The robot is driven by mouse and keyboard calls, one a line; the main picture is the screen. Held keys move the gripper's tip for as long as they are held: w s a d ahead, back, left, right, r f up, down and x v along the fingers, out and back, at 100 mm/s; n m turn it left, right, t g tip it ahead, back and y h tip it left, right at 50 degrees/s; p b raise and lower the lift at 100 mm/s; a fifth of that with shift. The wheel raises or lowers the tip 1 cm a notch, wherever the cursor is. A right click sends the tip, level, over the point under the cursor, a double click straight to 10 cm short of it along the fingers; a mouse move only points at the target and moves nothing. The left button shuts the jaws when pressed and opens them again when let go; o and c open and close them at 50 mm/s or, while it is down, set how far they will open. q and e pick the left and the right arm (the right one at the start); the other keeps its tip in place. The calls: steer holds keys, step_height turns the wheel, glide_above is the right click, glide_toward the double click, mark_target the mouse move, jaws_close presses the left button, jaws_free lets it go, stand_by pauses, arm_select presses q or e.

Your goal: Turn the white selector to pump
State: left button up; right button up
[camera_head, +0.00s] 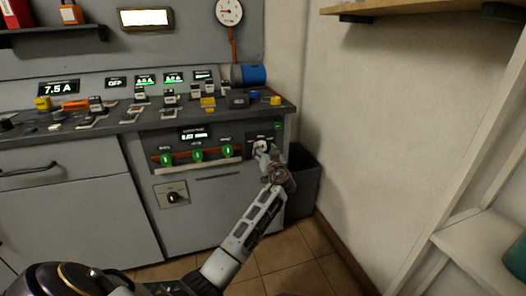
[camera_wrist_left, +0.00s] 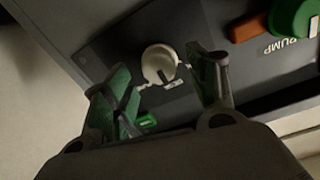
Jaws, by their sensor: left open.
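The white selector (camera_wrist_left: 159,64) is a round pale knob on a dark panel, seen in the left wrist view between my fingers. It also shows in the head view (camera_head: 262,146) at the right end of the cabinet's upper panel, partly hidden by my gripper. My left gripper (camera_wrist_left: 160,85) is open, with green-padded fingers either side of the knob; I cannot tell whether they touch it. In the head view the left gripper (camera_head: 266,158) is right in front of the selector. The label PUMP is on the panel, to the right of the knob. My right gripper is not in view.
Green valve handles (camera_head: 197,155) on an orange pipe sit left of the selector. A dark knob (camera_head: 173,197) is on a plate lower down. A dark bin (camera_head: 303,180) stands right of the cabinet, beside the wall. Small blocks crowd the worktop (camera_head: 130,121).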

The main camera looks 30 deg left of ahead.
arm_select(q)
steer(key=shift+b+x, duration=0.3)
steer(key=shift+x, duration=0.9)
steer(key=c, duration=1)
steer(key=shift+c, duration=0.2)
